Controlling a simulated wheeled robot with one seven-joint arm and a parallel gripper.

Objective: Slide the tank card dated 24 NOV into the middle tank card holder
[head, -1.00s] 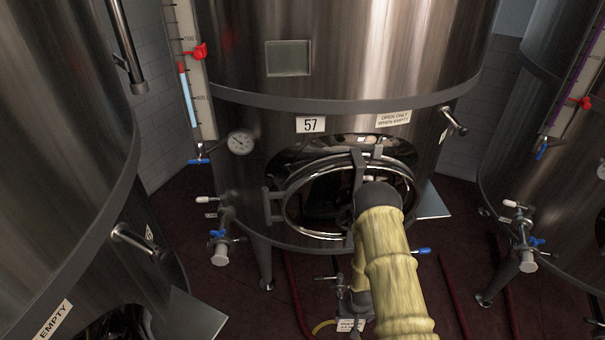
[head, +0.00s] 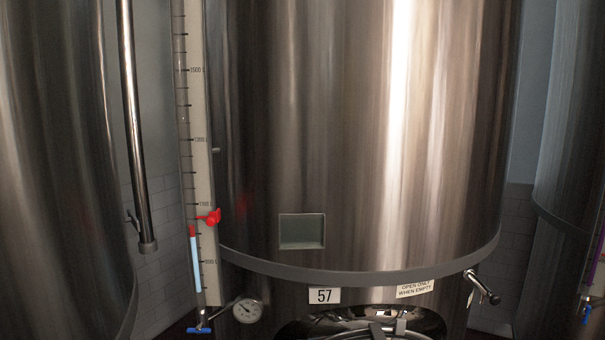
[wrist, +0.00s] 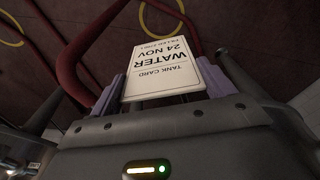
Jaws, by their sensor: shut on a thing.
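The tank card (wrist: 165,62) shows in the wrist view, white with a dark border. Its text appears upside down and reads TANK CARD, WATER, 24 NOV, with a smaller line below. My gripper (wrist: 160,86) is shut on this card, with a purple-grey finger at each side of it. The card sticks out beyond the fingers. In the head view, a grey-framed rectangular holder (head: 302,231) is on the front of the middle tank (head: 350,130). No card shows in it. My gripper is outside the head view.
The middle tank has a number plate 57 (head: 324,296), a dial gauge (head: 247,310), a level gauge with a red clamp (head: 209,217) and a handle (head: 482,288) sticking out at right. Other tanks stand at both sides. Red hoses (wrist: 85,45) lie on the floor in the wrist view.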

